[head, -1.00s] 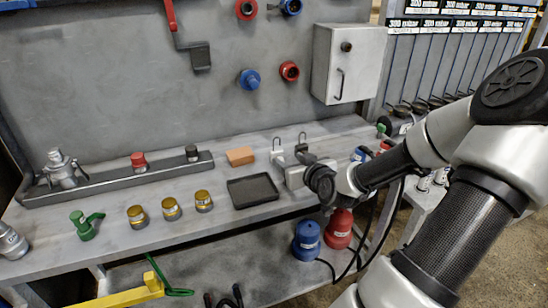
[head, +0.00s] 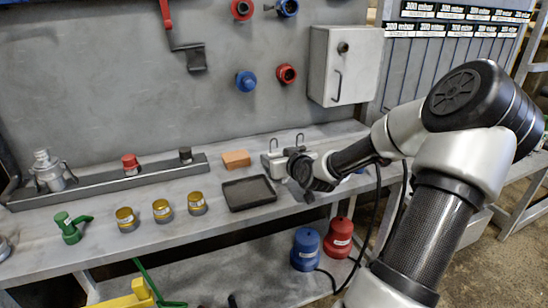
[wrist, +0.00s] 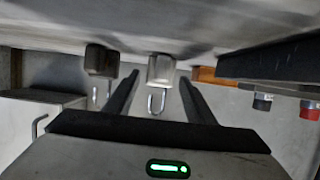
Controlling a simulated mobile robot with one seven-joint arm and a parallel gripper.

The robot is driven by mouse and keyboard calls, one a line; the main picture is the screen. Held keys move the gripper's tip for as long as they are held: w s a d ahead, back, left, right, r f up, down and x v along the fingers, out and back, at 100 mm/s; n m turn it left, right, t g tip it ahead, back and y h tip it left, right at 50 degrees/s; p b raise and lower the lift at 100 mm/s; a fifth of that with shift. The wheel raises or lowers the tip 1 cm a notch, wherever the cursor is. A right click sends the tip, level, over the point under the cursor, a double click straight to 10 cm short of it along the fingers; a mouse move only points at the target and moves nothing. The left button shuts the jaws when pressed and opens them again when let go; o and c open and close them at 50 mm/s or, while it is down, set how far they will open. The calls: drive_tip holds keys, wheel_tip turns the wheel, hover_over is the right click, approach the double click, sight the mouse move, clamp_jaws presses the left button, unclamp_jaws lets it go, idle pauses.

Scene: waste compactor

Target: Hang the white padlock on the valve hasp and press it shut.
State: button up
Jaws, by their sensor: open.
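The white padlock (wrist: 161,69) stands on the bench, its shackle pointing down in the wrist view, which looks upside down. My gripper (wrist: 160,77) is open, with one dark finger on each side of the padlock in that view. I cannot tell whether the fingers touch it. A dark padlock (wrist: 101,60) stands beside it, outside the fingers. In the head view the white padlock's shackle (head: 273,145) shows above my gripper, which hides much of the body. A red lever with a dark grey bracket (head: 195,58) hangs on the wall; I cannot tell whether it is the valve hasp.
An orange block (head: 236,159) and a black tray (head: 228,196) lie left of my gripper. Several brass-topped cans (head: 162,210) and a green valve (head: 70,228) stand further left. A grey wall cabinet (head: 345,65) is above right. The bench front has some bare room.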

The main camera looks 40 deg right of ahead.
sight(277, 142)
drive_tip(key=c, duration=0.9)
drive_tip(key=shift+r+p, duration=2.3)
drive_tip(key=shift+r, duration=0.25)
